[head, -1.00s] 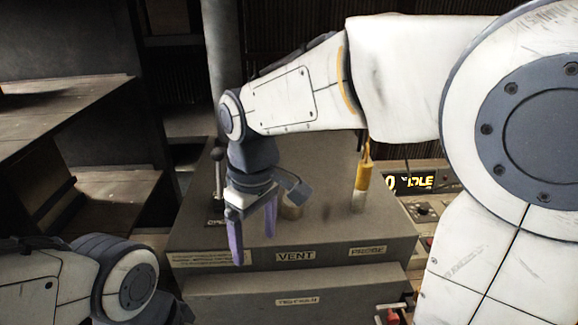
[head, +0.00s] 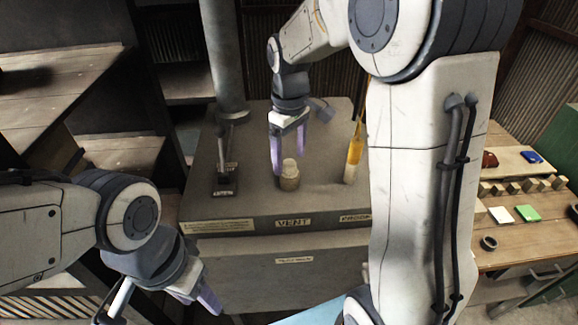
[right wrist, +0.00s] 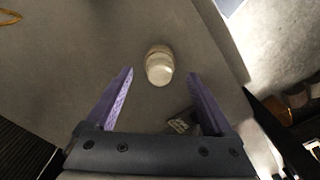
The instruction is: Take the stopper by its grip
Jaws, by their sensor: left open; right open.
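The stopper (head: 289,181), a squat beige plug with a paler rounded top, stands upright on the grey box behind the VENT label (head: 293,222). My right gripper (head: 288,161) is open, pointing down, at the stopper; one finger appears just left of it and the other above and right. In the right wrist view the stopper (right wrist: 159,67) lies centred between the lines of the two open fingers (right wrist: 161,76), around their tips, touching neither. My left gripper (head: 192,293) is open and empty at the lower left, in front of the box.
Wooden shelves (head: 60,85) are at left. A bench (head: 525,235) with small blocks and cards is at right.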

